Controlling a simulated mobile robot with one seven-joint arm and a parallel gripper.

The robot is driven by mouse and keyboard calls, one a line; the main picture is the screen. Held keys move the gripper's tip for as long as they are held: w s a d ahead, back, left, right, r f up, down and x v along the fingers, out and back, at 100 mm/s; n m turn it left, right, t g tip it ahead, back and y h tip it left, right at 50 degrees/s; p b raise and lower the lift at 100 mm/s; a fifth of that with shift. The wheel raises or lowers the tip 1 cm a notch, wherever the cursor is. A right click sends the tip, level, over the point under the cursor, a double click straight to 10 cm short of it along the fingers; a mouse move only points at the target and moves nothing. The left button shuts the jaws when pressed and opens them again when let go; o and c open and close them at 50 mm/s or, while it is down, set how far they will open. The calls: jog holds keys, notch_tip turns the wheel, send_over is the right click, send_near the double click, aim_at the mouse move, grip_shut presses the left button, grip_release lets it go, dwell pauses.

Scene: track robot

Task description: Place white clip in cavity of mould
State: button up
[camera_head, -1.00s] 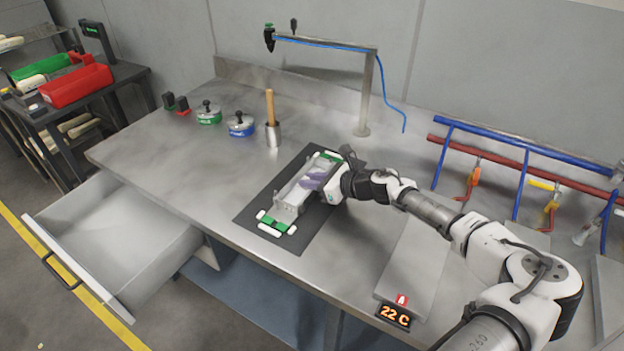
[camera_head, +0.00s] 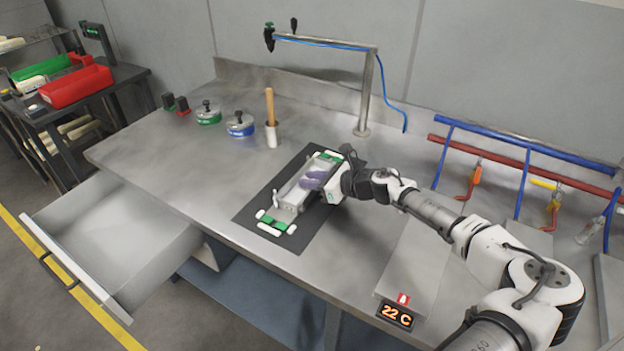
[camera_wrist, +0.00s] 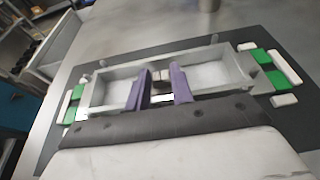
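The mould (camera_head: 291,199) is a long pale tray with green and white end pieces, lying on a dark mat. Its open cavity (camera_wrist: 215,76) shows in the wrist view. My gripper (camera_head: 314,180) is over the mould's middle, with its two purple fingers (camera_wrist: 160,88) pointing down into the cavity and standing apart. A small pale piece (camera_wrist: 161,75) shows between the fingers. I cannot tell whether it is the white clip or part of the mould, or whether the fingers touch it. White pieces (camera_head: 269,229) sit at the mould's near end.
An open drawer (camera_head: 120,250) juts out at front left. A temperature display (camera_head: 396,316) is at the front edge. Bench to the mould's left is clear.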

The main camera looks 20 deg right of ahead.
jog(key=shift+s+a+f, duration=0.1)
jog(key=shift+s+f, duration=0.05)
jog(key=shift+f, duration=0.35)
jog(key=shift+s+a+f, duration=0.1)
jog(key=shift+s+f, duration=0.05)
jog(key=shift+f, duration=0.3)
jog(key=shift+r+p, duration=0.2)
jog(key=shift+p, duration=0.15)
jog(key=b+v, duration=0.1)
jog(key=v, duration=0.2)
jog(key=b+v, duration=0.1)
jog(key=v, duration=0.3)
jog(key=b+v, duration=0.1)
jog(key=v, duration=0.3)
jog(key=shift+w+d+r, duration=0.25)
jog(key=shift+d+r, duration=0.05)
jog(key=shift+r, duration=0.15)
jog(key=shift+s+d+r, duration=0.2)
jog(key=shift+s+r, duration=0.1)
jog(key=shift+s, duration=0.05)
